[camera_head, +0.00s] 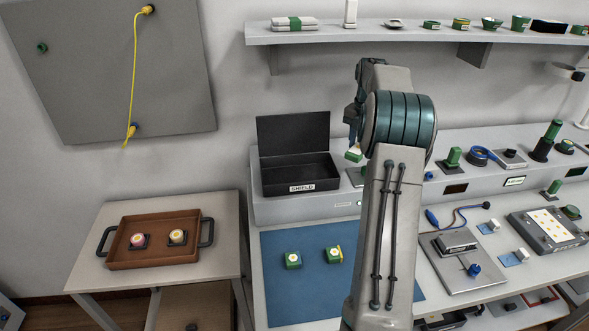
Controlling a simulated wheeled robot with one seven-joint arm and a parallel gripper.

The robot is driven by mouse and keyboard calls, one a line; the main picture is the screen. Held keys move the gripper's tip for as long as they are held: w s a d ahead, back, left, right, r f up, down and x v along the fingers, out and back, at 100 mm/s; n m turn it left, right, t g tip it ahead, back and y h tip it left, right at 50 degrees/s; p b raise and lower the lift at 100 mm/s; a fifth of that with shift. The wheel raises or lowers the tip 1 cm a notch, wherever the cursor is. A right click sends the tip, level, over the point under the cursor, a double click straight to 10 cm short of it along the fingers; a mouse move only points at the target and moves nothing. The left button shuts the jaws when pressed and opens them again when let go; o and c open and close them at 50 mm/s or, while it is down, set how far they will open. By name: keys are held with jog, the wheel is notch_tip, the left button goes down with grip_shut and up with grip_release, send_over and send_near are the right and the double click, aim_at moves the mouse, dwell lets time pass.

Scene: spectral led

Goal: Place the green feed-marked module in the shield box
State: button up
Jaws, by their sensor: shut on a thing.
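The shield box (300,175) is a black open box with its lid raised at the back and a "SHIELD" label on its front. It stands on the grey raised shelf of the bench and its visible inside looks empty. My gripper (353,138) is to the right of the box, mostly hidden by my own arm. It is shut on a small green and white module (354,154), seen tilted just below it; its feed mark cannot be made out. Two more green modules, a left one (293,260) and a right one with a yellow part (334,255), sit on the blue mat.
The blue mat (285,305) lies below the box. A brown tray (153,262) with two round modules is on the left side table. Instruments and cables fill the bench at right. A wall shelf (360,37) with several items runs above.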

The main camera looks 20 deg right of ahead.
jog(key=p, duration=0.3)
send_near(299, 177)
jog(key=shift+f, duration=0.65)
jog(key=shift+f+p, duration=0.5)
jog(key=shift+f, duration=1.95)
jog(key=shift+f, duration=0.15)
jog(key=o, duration=1)
